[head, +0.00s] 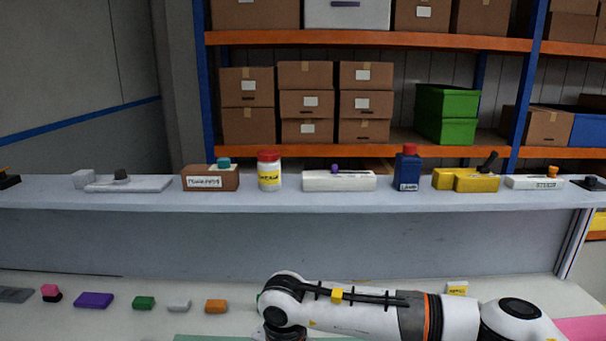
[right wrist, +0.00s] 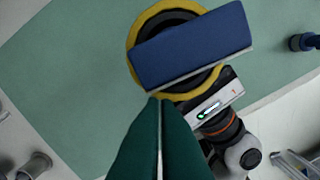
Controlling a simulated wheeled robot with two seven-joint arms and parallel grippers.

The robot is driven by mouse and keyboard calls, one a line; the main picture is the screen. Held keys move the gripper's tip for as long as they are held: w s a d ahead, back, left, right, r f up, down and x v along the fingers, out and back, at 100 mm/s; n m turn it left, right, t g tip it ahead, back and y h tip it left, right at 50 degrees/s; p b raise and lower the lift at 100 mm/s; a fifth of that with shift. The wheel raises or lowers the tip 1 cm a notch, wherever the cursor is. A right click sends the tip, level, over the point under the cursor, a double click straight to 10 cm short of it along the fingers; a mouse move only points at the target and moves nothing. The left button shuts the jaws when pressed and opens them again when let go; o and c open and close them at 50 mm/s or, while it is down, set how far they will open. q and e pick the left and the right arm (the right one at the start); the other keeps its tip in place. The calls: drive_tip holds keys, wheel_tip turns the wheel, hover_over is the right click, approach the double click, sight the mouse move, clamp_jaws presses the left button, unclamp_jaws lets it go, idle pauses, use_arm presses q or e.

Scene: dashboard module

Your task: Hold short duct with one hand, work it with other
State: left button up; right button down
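My right gripper (right wrist: 158,99) shows in the right wrist view as two dark green fingers. Their tips lie close together with a thin slit between them, and I see nothing held there. Just beyond the tips is a blue block-like piece (right wrist: 190,45) in front of a yellow-rimmed, dark round part (right wrist: 137,32). A white and black arm with an orange band reaches up to them. I cannot tell which of these parts is the short duct, or whether my left gripper's fingers are open or shut. The head view shows neither gripper, only a white arm coming in from the right.
A green mat (right wrist: 70,75) covers much of the table. Small coloured blocks, such as a purple one (head: 93,300) and an orange one (head: 216,306), lie at the left. A long shelf (head: 400,198) behind carries bottles and boxes.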

drive_tip(key=shift+w+a, duration=0.2)
drive_tip(key=shift+w, duration=0.1)
wheel_tip(320, 180, up, 6)
drive_tip(key=shift+s+a, duration=0.3)
drive_tip(key=shift+s, duration=0.05)
idle(0.5)
use_arm(q)
drive_tip(key=o, duration=1.4)
drive_tip(key=shift+c, duration=0.2)
drive_tip(key=shift+s, duration=0.1)
